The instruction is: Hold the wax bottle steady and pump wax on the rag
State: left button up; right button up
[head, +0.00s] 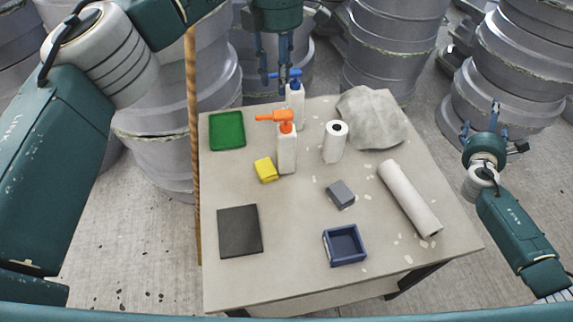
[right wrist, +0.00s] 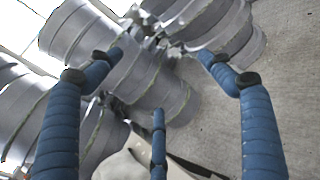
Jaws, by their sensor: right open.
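Two white pump bottles stand upright on the table: one with an orange pump head (head: 287,150), and behind it one with a blue pump head (head: 295,92). I cannot tell which holds wax. A crumpled grey cloth (head: 372,117), which looks like the rag, lies at the back right. My left gripper (head: 274,72) points down at the table's back edge, close to the blue pump head; its fingers are apart, and contact is unclear. My right gripper (head: 494,125) is open and empty, off the table's right side; its spread fingers show in the right wrist view (right wrist: 160,62).
The table (head: 290,225) also bears a green tray (head: 227,130), yellow sponge (head: 265,169), paper roll (head: 334,142), grey block (head: 340,194), white roll (head: 409,198), black pad (head: 240,231) and blue box (head: 345,245). Large grey moulds (head: 395,40) surround it. A wooden pole (head: 193,130) stands at left.

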jog(key=w+a+r+n+t+y, duration=0.1)
jog(key=a+r+n+t, duration=0.1)
jog(key=a+r, duration=0.5)
jog(key=w+a+r+n+t+y, duration=0.15)
jog(key=a+r, duration=0.35)
jog(key=a, duration=0.5)
jog(key=n+g+y, duration=0.5)
jog(key=n+y, duration=0.3)
send_near(283, 152)
jog(key=x, duration=0.2)
jog(key=shift+t, duration=0.25)
jog(key=x, duration=1)
jog(key=shift+w+f, duration=0.15)
jog(key=shift+w, duration=0.15)
jog(key=c, duration=1.4)
